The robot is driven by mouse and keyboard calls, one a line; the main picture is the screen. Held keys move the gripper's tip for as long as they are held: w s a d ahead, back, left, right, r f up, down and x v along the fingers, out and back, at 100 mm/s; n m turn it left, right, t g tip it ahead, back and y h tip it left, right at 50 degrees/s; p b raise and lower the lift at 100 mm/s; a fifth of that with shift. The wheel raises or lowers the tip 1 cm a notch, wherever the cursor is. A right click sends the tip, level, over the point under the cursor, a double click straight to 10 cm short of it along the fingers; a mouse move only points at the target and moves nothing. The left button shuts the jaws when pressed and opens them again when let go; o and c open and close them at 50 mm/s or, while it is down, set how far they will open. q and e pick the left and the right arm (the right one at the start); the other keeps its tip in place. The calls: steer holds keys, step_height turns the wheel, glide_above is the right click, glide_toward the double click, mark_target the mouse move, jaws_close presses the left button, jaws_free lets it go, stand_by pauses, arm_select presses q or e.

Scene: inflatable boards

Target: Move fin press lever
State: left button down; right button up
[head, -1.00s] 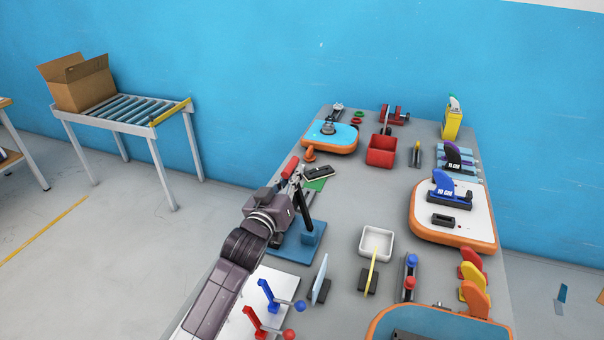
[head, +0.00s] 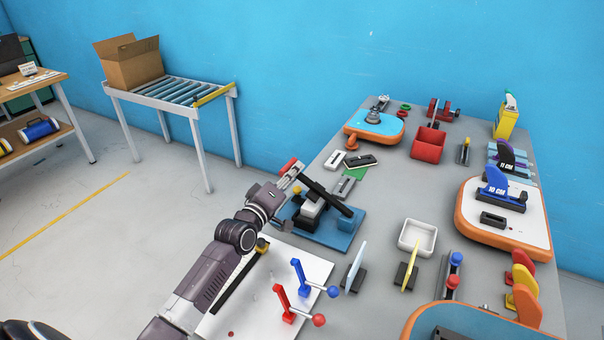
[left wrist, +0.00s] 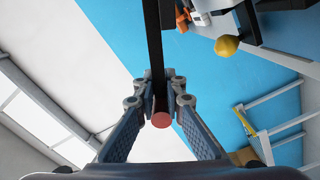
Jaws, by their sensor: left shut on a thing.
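The fin press stands on a blue base (head: 325,234) near the left edge of the grey table in the head view. Its lever (head: 325,196) is a long black bar that slopes from its raised left end down to the right, over the press's black and white body. The lever has a red grip (head: 288,164) at its left end. My left gripper (head: 292,176) is shut on the lever close to this grip. In the left wrist view the red grip end (left wrist: 161,119) sits between the fingers (left wrist: 160,98). My right gripper is not in view.
A white board with a blue lever (head: 299,276) and a red lever (head: 281,302) lies in front of the press. A white tray (head: 417,249) and upright fins stand to its right. Small flat parts (head: 361,161) lie behind it. A roller table stands at the back left.

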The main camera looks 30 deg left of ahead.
arm_select(q)
steer(key=shift+a+f+b, duration=0.5)
steer(key=shift+a+f, duration=0.05)
steer(key=shift+f, duration=0.3)
steer(key=shift+a+f+b, duration=0.5)
steer(key=shift+f, duration=0.4)
steer(key=c, duration=2.1)
jaws_free()
steer(key=shift+o, duration=0.8)
steer(key=shift+a+f, duration=0.1)
steer(key=shift+a, duration=0.2)
steer(key=shift+s+d, duration=0.3)
steer(key=shift+s, duration=0.25)
steer(key=s+a, duration=0.1)
steer(key=s, duration=1)
